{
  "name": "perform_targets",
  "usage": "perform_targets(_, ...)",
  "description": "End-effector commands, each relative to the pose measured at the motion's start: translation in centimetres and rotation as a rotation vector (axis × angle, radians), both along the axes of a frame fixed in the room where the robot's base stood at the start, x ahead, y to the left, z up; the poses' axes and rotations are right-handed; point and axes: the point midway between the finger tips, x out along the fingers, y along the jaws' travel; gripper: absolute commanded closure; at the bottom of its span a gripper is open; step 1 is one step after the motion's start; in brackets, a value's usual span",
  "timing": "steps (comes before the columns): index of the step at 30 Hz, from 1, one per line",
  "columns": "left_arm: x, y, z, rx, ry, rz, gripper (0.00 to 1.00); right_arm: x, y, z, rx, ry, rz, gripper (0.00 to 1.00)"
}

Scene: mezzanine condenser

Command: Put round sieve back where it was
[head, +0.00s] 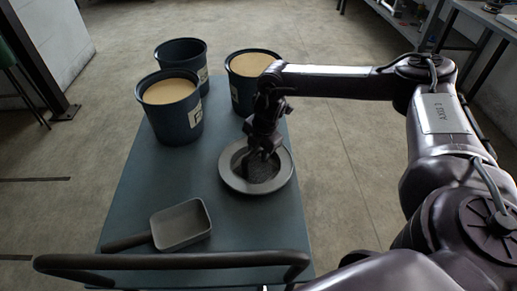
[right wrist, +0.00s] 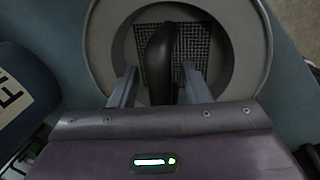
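The round sieve (head: 229,178) sits on the blue cart top at its right side, in front of the right bucket. It has a wide grey rim, a dark mesh and a dark handle. In the right wrist view the sieve (right wrist: 258,50) lies under my gripper, and its handle (right wrist: 160,48) rises over the square mesh. My right gripper (head: 262,152) is above the sieve, pointing down. In the right wrist view its fingers (right wrist: 160,85) are apart on either side of the handle, with a visible gap on each side. My left gripper is out of view.
The cart top (head: 150,185) also holds a grey scoop (head: 181,225) at the front, two buckets of tan material (head: 175,120) (head: 243,88) and a dark bucket (head: 180,52) behind. A push bar (head: 170,261) crosses the near edge. The cart's middle is clear.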

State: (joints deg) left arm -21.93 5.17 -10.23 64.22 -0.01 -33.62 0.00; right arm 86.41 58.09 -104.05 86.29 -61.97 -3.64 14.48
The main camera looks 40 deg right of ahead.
Motion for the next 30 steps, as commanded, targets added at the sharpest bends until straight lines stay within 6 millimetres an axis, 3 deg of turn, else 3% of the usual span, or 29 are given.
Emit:
perform_targets(8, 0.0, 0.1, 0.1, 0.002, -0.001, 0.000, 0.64, -0.1, 0.0, 0.8, 0.001, -0.001, -0.001, 0.57)
perform_targets(21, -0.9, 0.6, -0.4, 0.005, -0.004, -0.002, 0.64, -1.7, -0.4, 9.4, 0.002, -0.004, 0.000, 0.57)
perform_targets(30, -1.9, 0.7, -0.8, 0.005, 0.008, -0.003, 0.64, -2.2, -0.5, 12.0, 0.001, -0.001, 0.000, 0.57)
